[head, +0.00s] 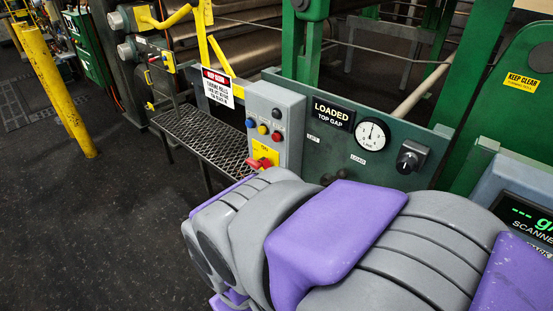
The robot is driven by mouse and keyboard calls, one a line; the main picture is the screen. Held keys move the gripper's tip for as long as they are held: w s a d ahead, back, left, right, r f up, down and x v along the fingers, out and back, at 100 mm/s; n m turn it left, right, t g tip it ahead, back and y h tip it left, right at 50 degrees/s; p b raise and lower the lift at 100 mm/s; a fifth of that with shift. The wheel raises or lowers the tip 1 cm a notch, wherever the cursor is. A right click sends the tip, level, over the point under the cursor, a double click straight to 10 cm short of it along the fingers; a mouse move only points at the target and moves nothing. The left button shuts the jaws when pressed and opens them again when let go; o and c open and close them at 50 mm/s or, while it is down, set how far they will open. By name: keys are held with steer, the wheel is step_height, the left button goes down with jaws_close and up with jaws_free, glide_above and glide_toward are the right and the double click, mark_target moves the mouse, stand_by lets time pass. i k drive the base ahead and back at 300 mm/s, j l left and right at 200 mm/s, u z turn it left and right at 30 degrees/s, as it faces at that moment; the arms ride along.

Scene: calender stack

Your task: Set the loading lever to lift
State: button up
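A dark green panel (425,128) carries a black sign (332,113) reading "LOADED TOP GAP". Below the sign is a small white label (313,138) that seems to read "LIFT", and lower right a "LOAD" label (358,159). A small dark shape (333,178) shows below the labels, just above my arm; it may be part of the loading lever, but its position cannot be told. My purple and grey arm covers the lower part of the panel. My gripper is not in view.
A dial gauge (372,134) and a black rotary knob (409,157) sit right of the labels. A grey button box (275,125) with a red switch (262,163) stands left, by a mesh step (205,140). A yellow post (58,92) stands on open dark floor.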

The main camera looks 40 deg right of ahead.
mark_target(342, 174)
steer(key=z, duration=1.8)
steer(key=k+l+z, duration=0.35)
steer(key=l, duration=0.1)
